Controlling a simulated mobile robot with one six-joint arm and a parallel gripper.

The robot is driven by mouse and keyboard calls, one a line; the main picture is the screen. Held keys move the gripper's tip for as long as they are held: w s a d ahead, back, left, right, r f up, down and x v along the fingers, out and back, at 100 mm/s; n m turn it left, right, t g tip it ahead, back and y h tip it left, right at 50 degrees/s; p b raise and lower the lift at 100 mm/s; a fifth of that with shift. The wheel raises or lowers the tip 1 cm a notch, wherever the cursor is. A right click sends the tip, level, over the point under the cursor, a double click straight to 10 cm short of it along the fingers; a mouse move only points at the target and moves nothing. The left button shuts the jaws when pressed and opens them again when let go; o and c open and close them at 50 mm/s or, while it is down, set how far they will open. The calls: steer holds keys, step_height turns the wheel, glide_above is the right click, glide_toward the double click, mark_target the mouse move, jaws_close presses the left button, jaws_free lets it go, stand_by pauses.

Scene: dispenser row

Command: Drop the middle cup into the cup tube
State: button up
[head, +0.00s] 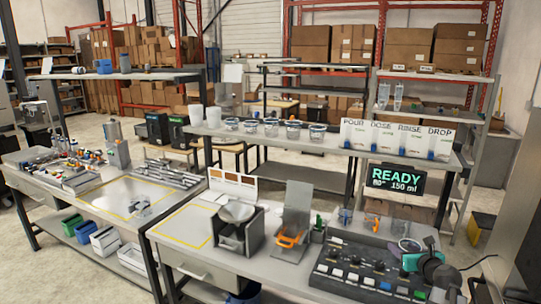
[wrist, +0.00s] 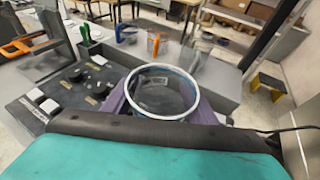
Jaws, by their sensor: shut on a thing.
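My gripper (head: 405,248), with purple fingers and a teal body, is at the right end of the front bench in the head view. In the wrist view it is shut on a clear round cup (wrist: 163,92), with a finger on each side. The cup is held above the bench and I look into its open top. Two other clear cups (head: 345,216) (head: 372,220) stand behind it on the bench. I cannot tell for certain which thing is the cup tube; two clear upright tubes (head: 384,95) (head: 398,97) stand on the back right shelf.
A black control panel (head: 350,268) with knobs and buttons lies to the left of my gripper. A READY display (head: 397,180) stands behind. A grey stand with an orange part (head: 291,236) and a dark box with a bowl (head: 238,226) are farther left.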

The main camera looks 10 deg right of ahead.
steer(key=w+a+f+n+g+y+b, duration=0.15)
steer(key=a+n+y, duration=0.3)
steer(key=a, duration=1.05)
steer(key=w+a+n+y, duration=0.3)
steer(key=a+n+y, duration=0.15)
steer(key=a, duration=1.05)
steer(key=s+a+f+n+g+y+b, duration=0.2)
steer(key=a+f+b, duration=0.2)
steer(key=a, duration=0.3)
steer(key=s+a+f+n+g+y+b, duration=0.1)
steer(key=a+f+n+g+y+b, duration=0.1)
steer(key=a, duration=0.6)
steer(key=shift+s+a+f+y+b, duration=0.35)
steer(key=shift+f+y+b, duration=0.15)
steer(key=shift+f+b, duration=0.6)
steer(key=shift+r, duration=0.15)
